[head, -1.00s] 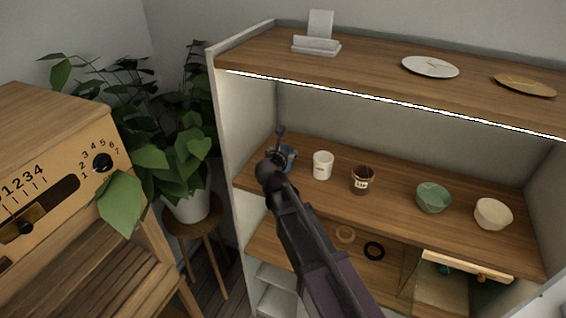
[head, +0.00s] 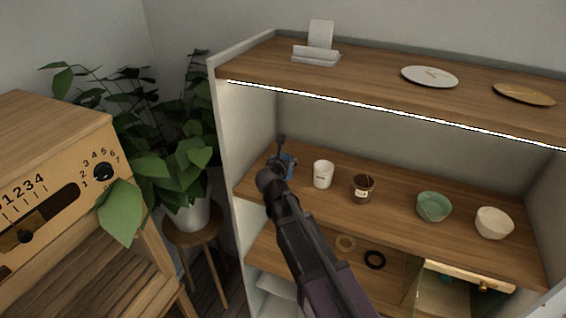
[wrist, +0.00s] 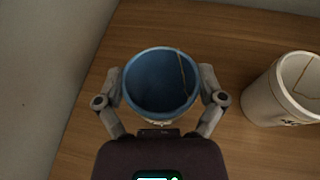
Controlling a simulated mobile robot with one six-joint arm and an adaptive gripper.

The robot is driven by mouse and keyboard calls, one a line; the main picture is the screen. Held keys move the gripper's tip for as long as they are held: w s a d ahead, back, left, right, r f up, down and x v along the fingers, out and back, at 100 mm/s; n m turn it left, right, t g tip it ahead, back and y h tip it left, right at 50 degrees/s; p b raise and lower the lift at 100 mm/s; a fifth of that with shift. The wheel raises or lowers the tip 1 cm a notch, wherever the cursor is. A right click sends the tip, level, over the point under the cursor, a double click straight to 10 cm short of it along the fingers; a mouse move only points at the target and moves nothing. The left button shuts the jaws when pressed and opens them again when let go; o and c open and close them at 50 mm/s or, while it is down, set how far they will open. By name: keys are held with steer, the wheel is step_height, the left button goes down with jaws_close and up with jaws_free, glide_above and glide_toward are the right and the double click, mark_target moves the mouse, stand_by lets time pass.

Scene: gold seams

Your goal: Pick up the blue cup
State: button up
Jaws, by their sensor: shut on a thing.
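The blue cup (wrist: 160,82) is upright between my gripper's fingers in the wrist view, with its open rim facing the camera and a thin gold seam inside. My gripper (wrist: 161,88) is shut on it, one finger against each side. In the head view the blue cup (head: 289,165) is at the left end of the middle shelf, mostly hidden behind my gripper (head: 280,165). I cannot tell whether its base touches the shelf.
A white cup (head: 323,174) stands just right of the blue cup. A brown cup (head: 362,188), a green bowl (head: 433,207) and a cream bowl (head: 493,223) stand further right. The cabinet's left wall (wrist: 40,80) is close. The upper shelf (head: 370,82) overhangs.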

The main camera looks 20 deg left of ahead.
steer(key=shift+r+p, duration=1.35)
steer(key=shift+r, duration=0.1)
steer(key=f+p+v, duration=0.1)
steer(key=v, duration=0.7)
steer(key=s+d+f+p+v, duration=0.1)
steer(key=f+v, duration=0.1)
steer(key=v, duration=0.5)
steer(key=shift+s+d, duration=0.25)
steer(key=shift+s, duration=0.2)
steer(key=shift+f, duration=0.25)
